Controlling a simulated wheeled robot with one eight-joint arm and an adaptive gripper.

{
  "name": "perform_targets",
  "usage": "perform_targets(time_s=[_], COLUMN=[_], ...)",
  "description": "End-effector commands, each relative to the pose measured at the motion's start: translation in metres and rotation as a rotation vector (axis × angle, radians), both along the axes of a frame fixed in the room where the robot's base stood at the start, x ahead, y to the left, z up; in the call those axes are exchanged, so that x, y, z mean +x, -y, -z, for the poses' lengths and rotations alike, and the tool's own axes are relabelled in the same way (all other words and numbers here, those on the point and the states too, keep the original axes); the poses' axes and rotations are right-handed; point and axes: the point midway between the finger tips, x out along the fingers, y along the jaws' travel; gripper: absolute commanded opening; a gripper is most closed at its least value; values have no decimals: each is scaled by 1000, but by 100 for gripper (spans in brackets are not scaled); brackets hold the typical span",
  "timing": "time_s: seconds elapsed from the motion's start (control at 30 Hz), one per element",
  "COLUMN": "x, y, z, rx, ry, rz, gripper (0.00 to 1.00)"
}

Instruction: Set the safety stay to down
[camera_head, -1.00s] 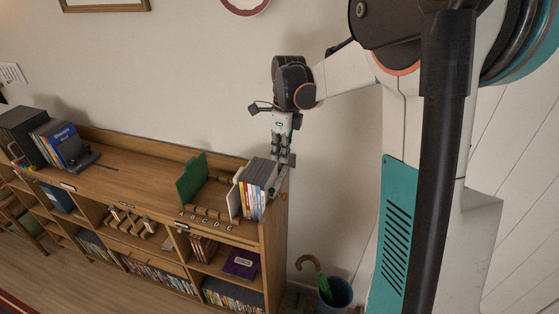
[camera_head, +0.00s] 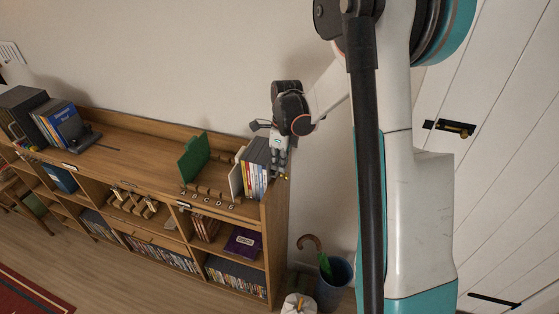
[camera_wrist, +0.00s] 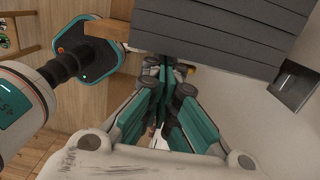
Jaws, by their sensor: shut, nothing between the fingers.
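I cannot pick out the safety stay for certain in either current view. A small brass-coloured piece (camera_head: 285,178) shows at the right end of the shelf top, beside my gripper (camera_head: 279,172). My gripper points down just right of the upright row of cases (camera_head: 256,168), close to the shelf's end. In the wrist view the fingers of my gripper (camera_wrist: 166,72) are shut and empty, close to the grey cases (camera_wrist: 215,28). Whatever lies right behind the fingertips is hidden.
The wooden shelf unit (camera_head: 140,143) runs along the wall, with a green divider (camera_head: 193,158) on top. A blue bin (camera_head: 336,284) with an umbrella stands on the floor at its right end. A door with a dark handle (camera_head: 450,127) is at right.

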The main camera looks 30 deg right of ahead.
Motion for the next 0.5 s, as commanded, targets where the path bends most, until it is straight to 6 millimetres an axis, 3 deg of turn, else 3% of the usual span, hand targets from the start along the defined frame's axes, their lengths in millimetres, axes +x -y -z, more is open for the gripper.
perform_targets(time_s=[0.23, 0.5], x=[0, -3], y=[0, -4], z=[2, 20], rx=[0, 0], ry=[0, 0], rz=[0, 0], gripper=[0, 0])
